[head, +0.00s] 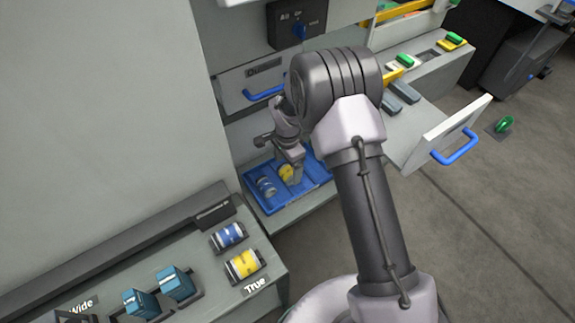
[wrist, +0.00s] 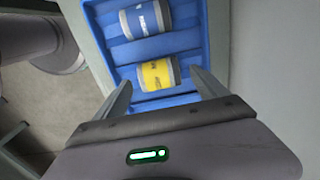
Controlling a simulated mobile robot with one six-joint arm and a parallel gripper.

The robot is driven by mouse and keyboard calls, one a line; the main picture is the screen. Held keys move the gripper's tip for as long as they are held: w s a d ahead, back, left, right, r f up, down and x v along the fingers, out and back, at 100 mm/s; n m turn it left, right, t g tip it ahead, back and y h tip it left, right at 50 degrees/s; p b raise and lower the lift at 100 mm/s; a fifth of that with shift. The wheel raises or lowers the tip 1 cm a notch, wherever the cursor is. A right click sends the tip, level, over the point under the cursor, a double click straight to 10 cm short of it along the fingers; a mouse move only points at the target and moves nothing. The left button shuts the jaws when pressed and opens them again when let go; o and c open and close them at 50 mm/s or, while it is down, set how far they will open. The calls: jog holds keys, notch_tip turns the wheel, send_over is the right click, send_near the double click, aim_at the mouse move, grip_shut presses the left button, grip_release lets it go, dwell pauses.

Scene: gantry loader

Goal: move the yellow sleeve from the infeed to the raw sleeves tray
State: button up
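A yellow sleeve with grey ends (wrist: 157,75) lies on its side in a blue tray (wrist: 105,45); it also shows in the head view (head: 286,172), partly hidden by my gripper. A blue sleeve with grey ends (wrist: 147,19) lies beside it in the same tray. My gripper (wrist: 160,78) is open, its fingers on either side of the yellow sleeve with a visible gap at each end. In the head view my gripper (head: 291,178) is low over the tray (head: 260,205). Another yellow sleeve (head: 243,264) lies in a holder on the grey bench at lower left.
That bench (head: 215,290) also holds a blue sleeve (head: 228,235) and blue blocks (head: 174,283), with labels "Wide" and "True". A closed drawer with a blue handle (head: 262,95) is behind the tray. An open drawer (head: 440,140) juts out at right.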

notch_tip(320, 180, up, 17)
jog(key=p, duration=0.7)
jog(key=shift+r, duration=0.2)
